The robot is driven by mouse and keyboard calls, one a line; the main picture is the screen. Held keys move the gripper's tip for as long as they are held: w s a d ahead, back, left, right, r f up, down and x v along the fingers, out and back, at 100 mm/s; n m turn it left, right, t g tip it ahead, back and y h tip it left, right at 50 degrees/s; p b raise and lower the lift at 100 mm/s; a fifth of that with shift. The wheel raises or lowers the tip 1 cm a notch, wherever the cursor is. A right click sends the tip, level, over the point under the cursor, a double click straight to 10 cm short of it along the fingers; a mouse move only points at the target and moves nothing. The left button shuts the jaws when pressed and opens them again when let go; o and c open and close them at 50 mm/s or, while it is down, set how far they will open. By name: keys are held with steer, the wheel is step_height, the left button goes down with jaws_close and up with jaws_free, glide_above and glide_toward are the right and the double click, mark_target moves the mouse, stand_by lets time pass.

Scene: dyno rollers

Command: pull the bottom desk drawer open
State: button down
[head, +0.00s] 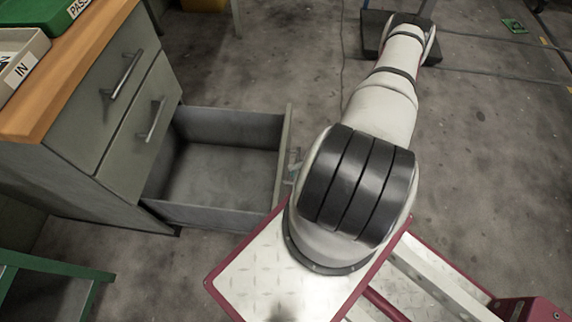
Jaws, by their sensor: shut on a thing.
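The bottom desk drawer (222,165) is pulled far out of the grey desk cabinet (75,135). Its inside looks empty. The drawer front (284,150) is seen nearly edge-on from above. A small part of its metal handle (293,168) shows on the outer side, right against the outline of my arm (380,110). The thick black-banded joint of my arm covers the space just right of the handle. My gripper is hidden behind the arm, so its hold on the handle cannot be seen.
Two closed drawers with bar handles, the upper (112,80) and the middle (143,125), are above the open one. Trays (20,62) stand on the wooden desktop. A green metal frame (55,265) is at lower left. Concrete floor (245,70) is clear beyond the drawer.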

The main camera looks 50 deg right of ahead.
steer(key=shift+s+d, duration=0.2)
steer(key=c, duration=1.7)
jaws_free()
steer(key=v, duration=1.2)
steer(key=shift+r, duration=0.1)
steer(key=shift+a, duration=0.1)
